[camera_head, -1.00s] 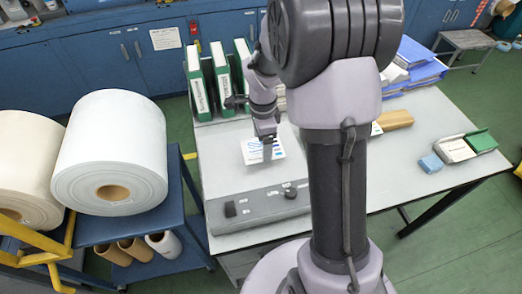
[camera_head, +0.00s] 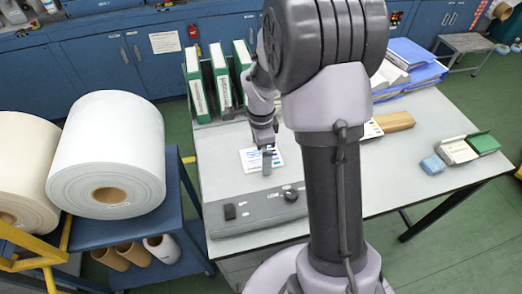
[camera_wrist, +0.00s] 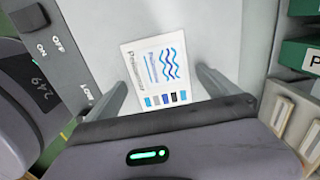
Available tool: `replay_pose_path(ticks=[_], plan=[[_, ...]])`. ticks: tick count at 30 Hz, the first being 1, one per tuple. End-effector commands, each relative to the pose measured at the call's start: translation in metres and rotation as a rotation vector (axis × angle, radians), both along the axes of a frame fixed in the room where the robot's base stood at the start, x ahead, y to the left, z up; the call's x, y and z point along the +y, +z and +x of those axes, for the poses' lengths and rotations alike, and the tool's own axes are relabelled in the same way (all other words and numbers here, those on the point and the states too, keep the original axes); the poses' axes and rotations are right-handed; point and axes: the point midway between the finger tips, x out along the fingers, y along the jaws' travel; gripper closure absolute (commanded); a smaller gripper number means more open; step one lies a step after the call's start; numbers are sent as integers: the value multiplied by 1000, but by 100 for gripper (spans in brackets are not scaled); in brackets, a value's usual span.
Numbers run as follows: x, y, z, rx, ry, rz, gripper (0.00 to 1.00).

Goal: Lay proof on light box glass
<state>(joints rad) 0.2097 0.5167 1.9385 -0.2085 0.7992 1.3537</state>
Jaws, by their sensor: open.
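The proof (camera_head: 250,160) is a small white printed sheet with blue wavy lines and a row of colour patches. It lies on the pale glass (camera_head: 218,168) of the light box, behind the grey control panel (camera_head: 258,212). The wrist view shows the proof (camera_wrist: 155,65) face up and slightly turned on the glass (camera_wrist: 190,20). My gripper (camera_head: 266,168) is over the proof, pointing down. In the wrist view my gripper (camera_wrist: 162,88) is open, with one finger on each side of the sheet and gaps between. Whether the fingertips touch the glass is unclear.
Green binders (camera_head: 221,78) stand behind the light box. A brown block (camera_head: 395,121), blue folders (camera_head: 420,70) and a small open box (camera_head: 459,151) are on the table to the right. Large paper rolls (camera_head: 108,155) stand left. The panel has a black knob (camera_head: 291,195) and switch.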

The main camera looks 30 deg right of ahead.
Motion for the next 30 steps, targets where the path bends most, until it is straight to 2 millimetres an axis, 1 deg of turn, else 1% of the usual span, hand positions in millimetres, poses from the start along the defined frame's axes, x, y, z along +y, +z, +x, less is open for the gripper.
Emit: replay_pose_path(ticks=[1,2,6,9,12,15,17,19,20,21,23,24,26,27,30], plan=[[0,13,1,-5,1,-1,0],[0,20,1,-5,1,-2,0],[0,64,2,-7,0,-1,0],[0,90,1,-6,1,-1,0],[0,109,1,-4,0,-1,0],[0,118,0,-4,4,-1,0],[5,130,-3,-19,37,0,0],[19,157,-16,-72,157,2,0],[29,172,-26,-105,237,1,0],[43,194,-42,-157,360,-4,0],[65,220,-73,-239,563,-20,0],[78,234,-94,-291,697,-38,0],[95,247,-123,-367,884,-74,0],[104,252,-141,-412,993,-99,0],[120,255,-174,-496,1207,-161,0]])
